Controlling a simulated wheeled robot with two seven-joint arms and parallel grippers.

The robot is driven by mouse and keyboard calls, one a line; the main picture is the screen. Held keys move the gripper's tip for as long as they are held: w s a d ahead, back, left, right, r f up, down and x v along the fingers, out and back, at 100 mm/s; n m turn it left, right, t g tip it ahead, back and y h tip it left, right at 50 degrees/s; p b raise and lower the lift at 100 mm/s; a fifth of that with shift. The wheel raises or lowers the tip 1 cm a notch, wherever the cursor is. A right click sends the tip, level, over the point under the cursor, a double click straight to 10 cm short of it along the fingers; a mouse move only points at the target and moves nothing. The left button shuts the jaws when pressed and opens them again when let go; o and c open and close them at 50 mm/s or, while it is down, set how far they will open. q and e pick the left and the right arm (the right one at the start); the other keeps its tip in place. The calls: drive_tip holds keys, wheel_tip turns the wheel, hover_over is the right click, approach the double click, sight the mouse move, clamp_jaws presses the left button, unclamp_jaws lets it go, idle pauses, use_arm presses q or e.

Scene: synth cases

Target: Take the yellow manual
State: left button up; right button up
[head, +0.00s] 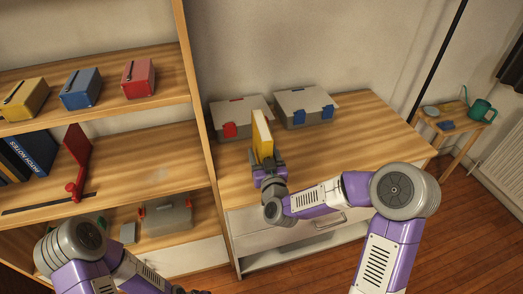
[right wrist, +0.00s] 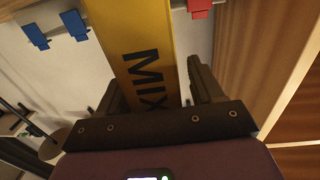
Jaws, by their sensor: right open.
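The yellow manual (head: 262,132) stands upright near the left side of the wooden worktop, its pale page edges showing. In the right wrist view its yellow spine (right wrist: 146,40) carries dark letters reading "MIX", and its lower end is hidden by the gripper body. My right gripper (head: 267,163) is at the near end of the manual. In the right wrist view its open fingers (right wrist: 160,88) are on either side of the spine, with a visible gap on the right. My left arm comes in at the lower left; its gripper is at most a dark sliver at the bottom edge.
Two grey cases, one with red latches (head: 238,118) and one with blue latches (head: 304,106), stand behind the manual. A shelf unit (head: 196,100) with small boxes and books rises at left. The worktop's right part (head: 370,125) is clear.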

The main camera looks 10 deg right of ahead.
drive_tip(key=shift+c, duration=0.2)
clamp_jaws()
drive_tip(key=shift+r, duration=0.1)
